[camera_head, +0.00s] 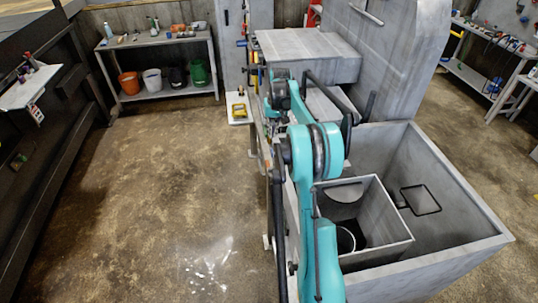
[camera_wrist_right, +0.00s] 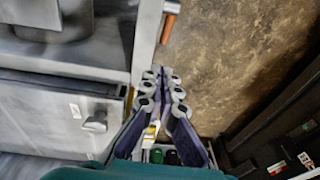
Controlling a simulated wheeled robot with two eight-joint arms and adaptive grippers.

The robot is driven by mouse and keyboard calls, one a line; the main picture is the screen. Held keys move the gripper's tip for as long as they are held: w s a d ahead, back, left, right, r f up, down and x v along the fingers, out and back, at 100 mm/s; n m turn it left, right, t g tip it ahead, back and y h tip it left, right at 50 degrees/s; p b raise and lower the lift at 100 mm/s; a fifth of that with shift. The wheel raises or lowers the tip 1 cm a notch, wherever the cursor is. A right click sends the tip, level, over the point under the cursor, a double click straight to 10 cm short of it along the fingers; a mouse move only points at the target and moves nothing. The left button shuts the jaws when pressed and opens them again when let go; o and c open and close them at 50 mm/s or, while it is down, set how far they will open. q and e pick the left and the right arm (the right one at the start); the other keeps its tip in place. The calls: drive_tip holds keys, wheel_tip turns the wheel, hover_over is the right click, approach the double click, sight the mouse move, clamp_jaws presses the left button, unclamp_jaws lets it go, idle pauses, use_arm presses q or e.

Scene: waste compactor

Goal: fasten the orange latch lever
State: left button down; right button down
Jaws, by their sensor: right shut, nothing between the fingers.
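An orange lever handle (camera_wrist_right: 170,25) shows at the top of the right wrist view, beside the edge of the grey metal machine. My right gripper (camera_wrist_right: 163,75) is shut and empty, with its fingertips below the handle in that view and a clear gap between them. In the head view my teal right arm reaches forward along the machine's left side, and its gripper is hard to make out there. The lever cannot be picked out clearly in the head view. My left gripper is not in view.
The grey compactor body (camera_head: 390,60) stands ahead. A large open grey bin (camera_head: 455,190) with a smaller grey box (camera_head: 390,215) is right of my arm. A shelf (camera_head: 160,41) with buckets stands at the back left. The floor (camera_head: 170,190) left of the machine is clear.

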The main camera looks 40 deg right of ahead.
drive_tip(key=f, duration=0.4)
drive_tip(key=f+b, duration=0.1)
drive_tip(key=f, duration=0.3)
drive_tip(key=w+f, duration=0.1)
drive_tip(key=f, duration=0.3)
drive_tip(key=shift+a+f, duration=0.2)
drive_tip(key=shift+a, duration=0.15)
drive_tip(key=shift+s+a+f, duration=0.15)
drive_tip(key=shift+a+f, duration=0.1)
drive_tip(key=shift+f, duration=0.35)
drive_tip(key=shift+b, duration=0.3)
